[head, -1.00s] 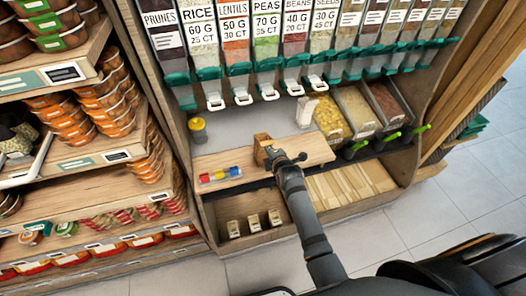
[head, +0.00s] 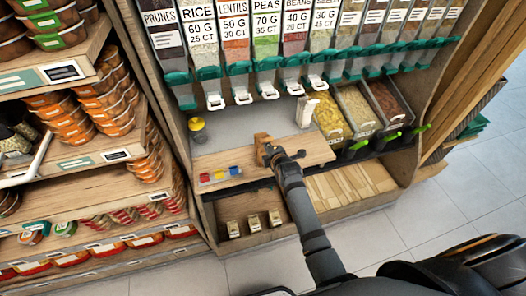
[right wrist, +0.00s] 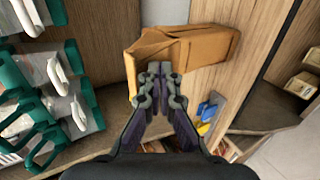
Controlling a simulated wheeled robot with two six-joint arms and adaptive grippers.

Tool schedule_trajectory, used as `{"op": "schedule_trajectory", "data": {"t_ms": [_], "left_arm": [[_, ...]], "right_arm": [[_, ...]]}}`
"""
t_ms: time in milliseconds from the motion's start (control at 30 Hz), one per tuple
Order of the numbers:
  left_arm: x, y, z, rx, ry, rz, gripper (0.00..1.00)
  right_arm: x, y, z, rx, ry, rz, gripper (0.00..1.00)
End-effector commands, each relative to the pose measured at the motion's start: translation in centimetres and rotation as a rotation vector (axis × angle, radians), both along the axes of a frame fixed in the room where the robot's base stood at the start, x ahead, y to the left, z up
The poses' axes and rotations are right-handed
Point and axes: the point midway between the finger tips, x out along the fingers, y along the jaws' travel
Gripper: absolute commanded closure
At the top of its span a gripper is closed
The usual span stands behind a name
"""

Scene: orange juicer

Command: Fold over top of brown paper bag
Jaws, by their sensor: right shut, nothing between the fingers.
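The brown paper bag (head: 261,138) stands on the wooden counter board of the bulk-food shelf, partly hidden behind my right gripper (head: 268,156). In the right wrist view the bag (right wrist: 196,50) fills the upper middle, with creased folds at its left end. My right gripper (right wrist: 159,70) is shut and empty. Its fingertips are at the bag's near edge, touching or very close to it; I cannot tell which. My left gripper is not in view.
Colored blocks (head: 220,174) lie on the board left of the bag. A yellow-topped container (head: 197,128) stands behind them, and a white carton (head: 306,110) stands back right. Dispensers with white levers (head: 243,99) hang above. Open bins (head: 357,107) are at the right.

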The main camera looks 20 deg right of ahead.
Motion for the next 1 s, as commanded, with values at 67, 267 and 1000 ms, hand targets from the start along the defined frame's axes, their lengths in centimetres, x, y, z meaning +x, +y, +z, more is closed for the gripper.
{"op": "schedule_trajectory", "data": {"t_ms": [67, 267, 1000], "left_arm": [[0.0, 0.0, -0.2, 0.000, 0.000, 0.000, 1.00], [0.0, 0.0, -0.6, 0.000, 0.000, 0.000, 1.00], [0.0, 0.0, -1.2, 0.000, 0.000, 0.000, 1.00]], "right_arm": [[0.4, 0.0, -0.1, 0.000, 0.000, 0.000, 1.00], [1.4, 0.0, 0.0, 0.000, 0.000, 0.000, 1.00], [3.2, 0.1, 0.0, 0.000, 0.000, 0.000, 1.00]]}}
